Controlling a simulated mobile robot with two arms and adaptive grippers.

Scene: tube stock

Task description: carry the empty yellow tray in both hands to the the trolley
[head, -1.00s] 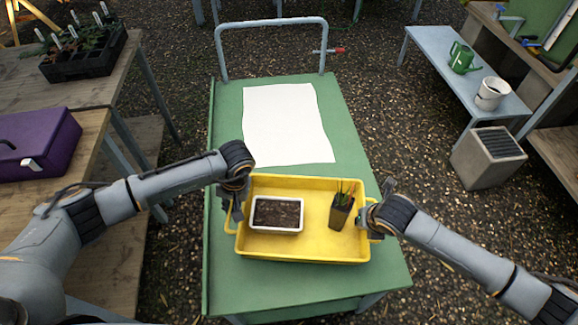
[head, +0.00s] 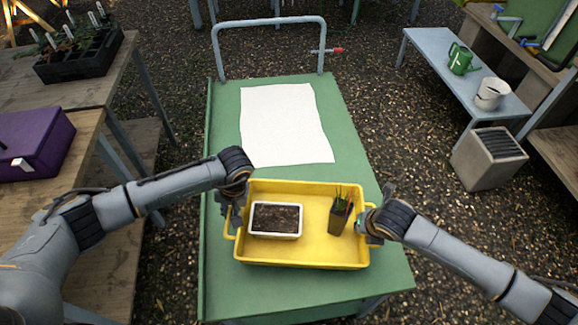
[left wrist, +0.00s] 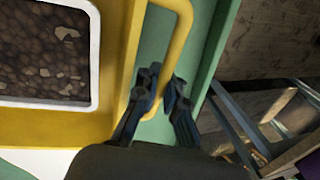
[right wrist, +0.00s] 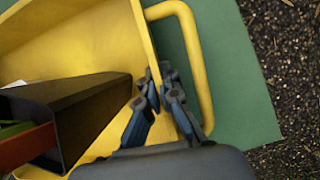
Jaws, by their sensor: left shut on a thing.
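The yellow tray (head: 300,257) is level over the green trolley top (head: 225,285); whether it touches the top cannot be told. My left gripper (head: 235,205) is shut on the tray's left handle, which also shows in the left wrist view (left wrist: 182,25). My right gripper (right wrist: 160,80) is at the tray's right rim beside the right handle (right wrist: 195,60); its exact grip is unclear.
A white sheet (head: 285,125) lies on the trolley behind the tray, below the push bar (head: 268,22). At left stand wooden tables with a purple case (head: 35,145) and a black plant tray (head: 75,65). A blue-grey bench (head: 440,60) stands at right.

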